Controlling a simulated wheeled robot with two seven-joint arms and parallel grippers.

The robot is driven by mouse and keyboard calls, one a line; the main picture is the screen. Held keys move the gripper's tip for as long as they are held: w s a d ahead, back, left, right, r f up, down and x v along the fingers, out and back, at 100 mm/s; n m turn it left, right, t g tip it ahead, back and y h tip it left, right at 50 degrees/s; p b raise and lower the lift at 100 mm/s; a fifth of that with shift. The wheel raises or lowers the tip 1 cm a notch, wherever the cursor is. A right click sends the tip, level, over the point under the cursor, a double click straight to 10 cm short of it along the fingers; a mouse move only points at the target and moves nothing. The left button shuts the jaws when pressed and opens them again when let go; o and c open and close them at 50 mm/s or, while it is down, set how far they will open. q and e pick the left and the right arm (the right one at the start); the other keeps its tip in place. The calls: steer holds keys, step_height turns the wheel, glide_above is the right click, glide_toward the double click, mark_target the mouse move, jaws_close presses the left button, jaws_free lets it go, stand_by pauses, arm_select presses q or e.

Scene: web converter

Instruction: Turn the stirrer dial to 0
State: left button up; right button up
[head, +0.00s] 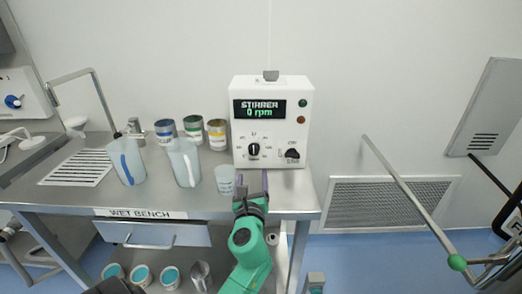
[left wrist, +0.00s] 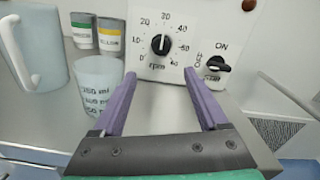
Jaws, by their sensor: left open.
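The stirrer (head: 242,88) is a white box at the back of the steel bench, and its display (head: 262,109) reads "STIRRER 0 rpm". Its black dial (head: 254,149) is on the lower front and shows in the left wrist view (left wrist: 160,44) inside a scale marked 0 to 50 or more. The dial's pointer looks close to upright; its exact mark is too small to tell. My left gripper (head: 251,180) is open and empty in front of the stirrer and below the dial. Its purple fingers (left wrist: 155,100) are apart, not touching the dial. My right gripper is not in view.
A black switch (head: 292,153) marked ON sits right of the dial. A small beaker (head: 225,180) stands close left of my left gripper. Two jugs (head: 185,163) and three paint cans (head: 191,127) stand further left. A slanted metal rail (head: 400,185) is at the right.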

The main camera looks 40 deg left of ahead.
arm_select(q)
glide_toward(254, 153)
steer(key=x, duration=0.9)
steer(key=shift+a, duration=0.1)
steer(key=shift+w+a+r, duration=0.1)
steer(key=shift+w, duration=0.1)
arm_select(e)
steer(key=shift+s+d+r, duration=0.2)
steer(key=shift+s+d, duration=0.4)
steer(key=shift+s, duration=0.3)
arm_select(q)
jaws_close()
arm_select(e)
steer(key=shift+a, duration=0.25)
